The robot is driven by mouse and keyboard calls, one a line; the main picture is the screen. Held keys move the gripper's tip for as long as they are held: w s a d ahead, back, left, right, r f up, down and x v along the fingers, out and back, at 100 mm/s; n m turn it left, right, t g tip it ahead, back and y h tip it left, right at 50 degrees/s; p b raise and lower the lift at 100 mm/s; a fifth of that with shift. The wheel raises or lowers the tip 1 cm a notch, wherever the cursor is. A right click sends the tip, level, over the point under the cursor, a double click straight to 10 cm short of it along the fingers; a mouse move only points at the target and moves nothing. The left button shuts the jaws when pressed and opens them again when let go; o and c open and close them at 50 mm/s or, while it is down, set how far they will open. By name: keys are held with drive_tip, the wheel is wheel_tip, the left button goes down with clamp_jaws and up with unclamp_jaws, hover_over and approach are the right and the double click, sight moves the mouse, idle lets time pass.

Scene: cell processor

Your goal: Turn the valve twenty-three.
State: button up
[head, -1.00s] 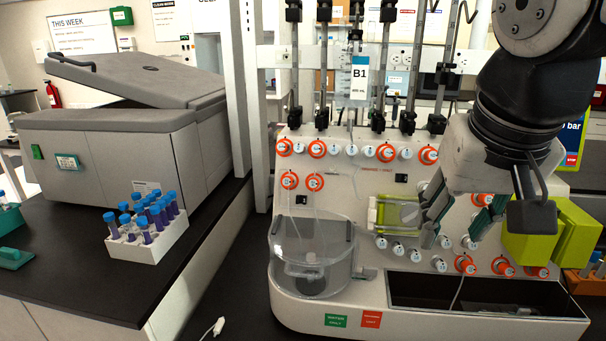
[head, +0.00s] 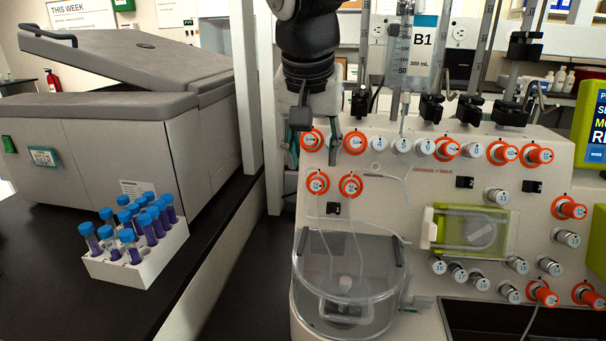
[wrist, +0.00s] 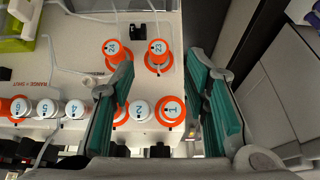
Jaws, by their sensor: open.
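Two orange-ringed valves with white caps form a short row of their own on the machine's pale front panel. The one I take for valve twenty-three (wrist: 158,47) is on the right in the wrist view, its label upside down and hard to read. In the head view, valve twenty-three (head: 317,182) is on the left of that row. My gripper (wrist: 160,68) is open and empty, its teal fingers apart with this valve ahead between their tips, not gripped. In the head view, my gripper (head: 312,128) is at the panel's upper left, above the valve and partly hidden by my arm.
The neighbouring orange valve (wrist: 113,50) is close beside it. Valve 1 (wrist: 171,110) and valve 2 (wrist: 141,110) lie between my fingers in the wrist view. A clear round chamber (head: 348,285) juts out below. A tube rack (head: 150,262) stands at left.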

sight(316, 185)
drive_tip(key=x, duration=0.8)
drive_tip(key=shift+d+b, duration=0.1)
drive_tip(key=shift+b, duration=0.25)
clamp_jaws()
